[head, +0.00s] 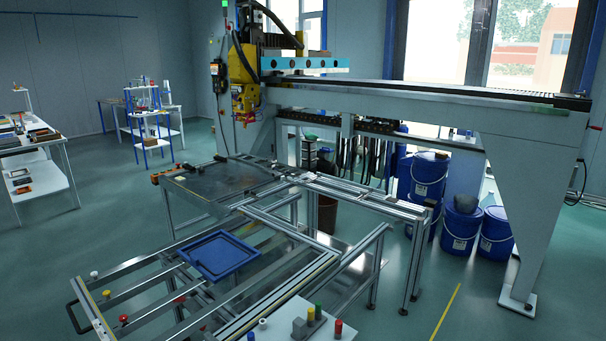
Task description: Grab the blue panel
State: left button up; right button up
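The blue panel (219,256) is a flat, roughly square piece with a raised rim. It lies across the rails of the metal frame fixture (186,285), left of centre in the lower part of the head view. Nothing touches it from above. Neither of my grippers shows in the head view.
A dark table plate (216,183) adjoins the fixture behind the panel. Open floor lies left and right.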

aim_at(218, 255)
jog(key=j+u, duration=0.15)
jog(key=u, duration=0.25)
jog(key=j+u, duration=0.2)
jog(key=u, duration=0.15)
jog(key=j+u, duration=0.2)
jog(key=u, duration=0.2)
jog(key=z, duration=0.3)
jog(key=i+j+z, duration=0.15)
jog(key=j+z, duration=0.15)
jog(key=z, duration=0.15)
jog(key=i+j+z, duration=0.15)
jog(key=j+z, duration=0.55)
jog(key=z, duration=0.25)
jog(key=i, duration=0.05)
